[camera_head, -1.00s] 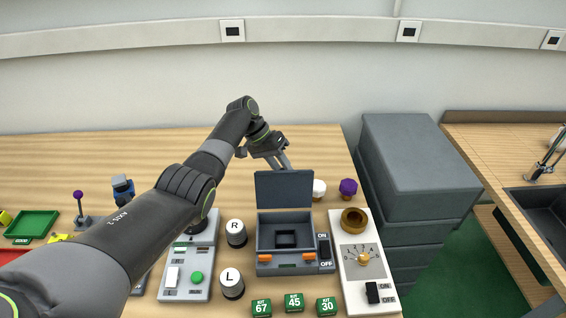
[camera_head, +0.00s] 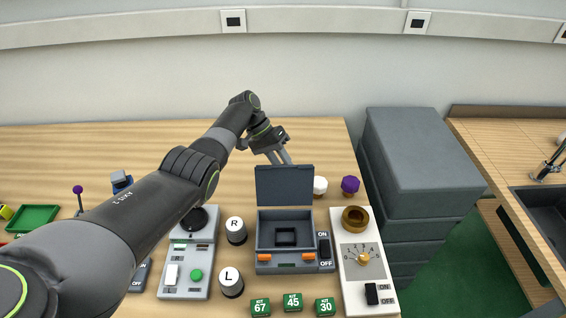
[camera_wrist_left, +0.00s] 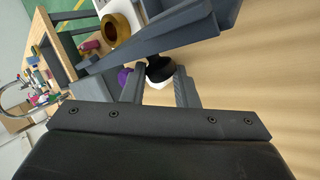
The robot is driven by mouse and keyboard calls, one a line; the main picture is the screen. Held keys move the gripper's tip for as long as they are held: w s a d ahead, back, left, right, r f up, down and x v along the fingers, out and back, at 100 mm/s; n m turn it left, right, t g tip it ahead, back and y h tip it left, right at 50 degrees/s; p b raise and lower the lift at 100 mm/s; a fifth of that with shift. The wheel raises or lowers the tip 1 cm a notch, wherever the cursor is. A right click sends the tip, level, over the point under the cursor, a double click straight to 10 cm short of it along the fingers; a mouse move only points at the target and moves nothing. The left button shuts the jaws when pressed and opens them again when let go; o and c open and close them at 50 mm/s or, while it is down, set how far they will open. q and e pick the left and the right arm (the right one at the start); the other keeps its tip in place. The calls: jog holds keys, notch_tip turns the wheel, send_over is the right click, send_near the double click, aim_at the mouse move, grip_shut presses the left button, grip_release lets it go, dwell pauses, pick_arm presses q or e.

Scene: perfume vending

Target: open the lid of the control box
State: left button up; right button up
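The grey control box (camera_head: 265,240) stands on the table at front centre, with an orange latch at each front side and a square recess inside. Its dark lid (camera_head: 284,186) is raised, standing roughly upright at the back edge. My left gripper (camera_head: 281,160) is just behind the lid's top edge, its fingers pointing down. In the left wrist view its two fingers (camera_wrist_left: 160,85) are apart with nothing gripped; a grey plate edge crosses just beyond them. I cannot tell whether a finger touches the lid. My right gripper is not in view.
White (camera_head: 320,185) and purple (camera_head: 350,185) capped items stand behind right. A dial panel (camera_head: 356,285) is right of the box; R (camera_head: 236,231) and L (camera_head: 231,283) cylinders and a button panel (camera_head: 200,284) are left. Green kit tags (camera_head: 292,302) lie in front.

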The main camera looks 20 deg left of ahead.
pick_arm(q)
jog(key=o, duration=0.4)
jog(key=shift+a+f, duration=0.35)
jog(key=shift+f, duration=0.25)
jog(key=shift+o, duration=0.2)
jog(key=shift+w+r, duration=0.15)
jog(key=shift+w, duration=0.05)
jog(key=shift+d, duration=0.1)
jog(key=shift+r, duration=0.1)
jog(key=b+v, duration=0.5)
jog(key=v, duration=1.2)
jog(key=shift+r, duration=0.25)
